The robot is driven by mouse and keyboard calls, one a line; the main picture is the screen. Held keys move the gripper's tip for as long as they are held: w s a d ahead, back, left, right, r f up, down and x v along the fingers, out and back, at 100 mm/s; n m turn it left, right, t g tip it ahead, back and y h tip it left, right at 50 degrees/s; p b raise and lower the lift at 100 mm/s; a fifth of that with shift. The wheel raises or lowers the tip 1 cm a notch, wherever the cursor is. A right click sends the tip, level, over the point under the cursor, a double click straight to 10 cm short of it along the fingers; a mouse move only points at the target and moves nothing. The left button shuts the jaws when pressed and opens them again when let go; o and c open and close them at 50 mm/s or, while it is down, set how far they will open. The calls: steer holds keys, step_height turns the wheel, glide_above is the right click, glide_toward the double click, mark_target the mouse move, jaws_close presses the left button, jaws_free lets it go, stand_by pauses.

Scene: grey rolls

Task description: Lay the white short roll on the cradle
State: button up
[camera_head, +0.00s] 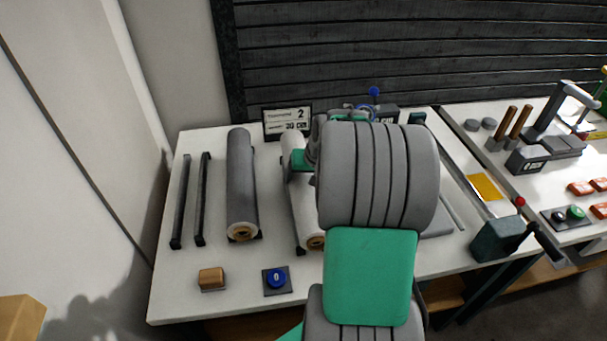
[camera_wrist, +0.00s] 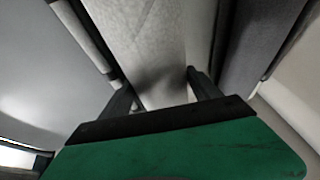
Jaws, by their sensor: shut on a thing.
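The white roll (camera_head: 302,217) lies lengthwise on the table, right of a dark grey roll (camera_head: 241,180). Its brown core end faces the front, and my arm hides much of its right side. My gripper (camera_wrist: 159,84) is shut on the white roll, with one finger on each side of it in the wrist view (camera_wrist: 160,40). Dark supports show beside the white roll; I cannot tell whether it rests on them or hangs just above. An empty cradle of two black rails (camera_head: 203,198) stands at the table's left.
The grey roll lies close beside the white one and shows at the right in the wrist view. A wooden block (camera_head: 211,278) and a blue button (camera_head: 276,279) sit at the front. A sign (camera_head: 287,122) stands at the back. A second table is at the right.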

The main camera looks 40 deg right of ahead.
steer(key=shift+f, duration=0.45)
steer(key=o, duration=2)
steer(key=v, duration=0.8)
steer(key=shift+f+b, duration=0.1)
steer(key=shift+b, duration=0.2)
